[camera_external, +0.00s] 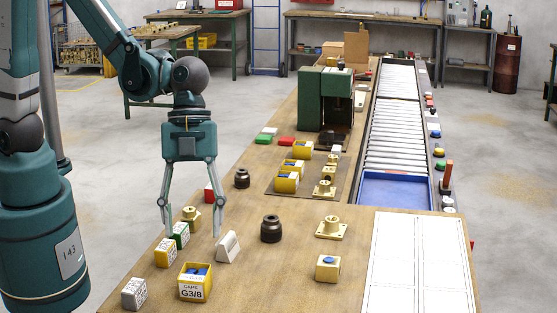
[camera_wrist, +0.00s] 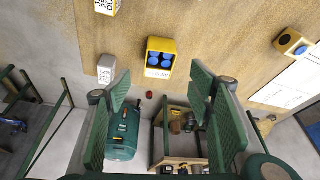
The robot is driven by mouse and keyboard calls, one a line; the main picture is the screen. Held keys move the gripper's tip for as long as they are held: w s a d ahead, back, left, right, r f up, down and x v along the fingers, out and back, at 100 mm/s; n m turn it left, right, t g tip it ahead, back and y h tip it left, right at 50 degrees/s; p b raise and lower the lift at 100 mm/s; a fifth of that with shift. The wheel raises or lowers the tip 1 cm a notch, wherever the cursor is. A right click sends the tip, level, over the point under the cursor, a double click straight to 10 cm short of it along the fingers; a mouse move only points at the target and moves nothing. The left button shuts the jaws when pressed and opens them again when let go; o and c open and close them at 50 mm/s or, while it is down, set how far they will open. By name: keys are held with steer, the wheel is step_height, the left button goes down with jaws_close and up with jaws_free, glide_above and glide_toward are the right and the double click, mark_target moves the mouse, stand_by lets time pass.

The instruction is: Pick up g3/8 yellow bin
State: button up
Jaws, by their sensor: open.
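The yellow bin (camera_external: 195,286) marked "CAPS G3/8" stands on the front part of the wooden table, with blue caps inside. In the wrist view the yellow bin (camera_wrist: 155,69) shows at the top middle, with blue caps in it. My gripper (camera_external: 192,236) points down with its two fingers spread wide, and nothing is held. In the external view its fingertips appear above and behind the bin. In the wrist view the two green fingers of my gripper (camera_wrist: 159,86) stand apart below the bin in the picture, with a clear gap between them.
A yellow-white block (camera_external: 165,255), a grey block (camera_external: 134,293), a green block (camera_external: 181,235) and a white wedge (camera_external: 228,247) stand close around the bin.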

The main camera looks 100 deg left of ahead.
mark_target(194, 280)
steer(key=shift+w+d+f+m+g+h, duration=0.2)
steer(key=shift+d+f+m, duration=0.25)
steer(key=shift+f, duration=0.2)
steer(key=shift+w+d+f+m+g+h, duration=0.1)
steer(key=shift+w+d+f+m+g, duration=0.1)
steer(key=shift+d+f+m, duration=0.3)
steer(key=shift+a+f, duration=0.15)
steer(key=shift+f, duration=0.05)
steer(key=shift+x, duration=1.25)
steer(key=shift+f, duration=0.1)
steer(key=shift+x, duration=2.5)
steer(key=shift+a, duration=0.1)
steer(key=shift+c, duration=0.6)
steer(key=c, duration=0.9)
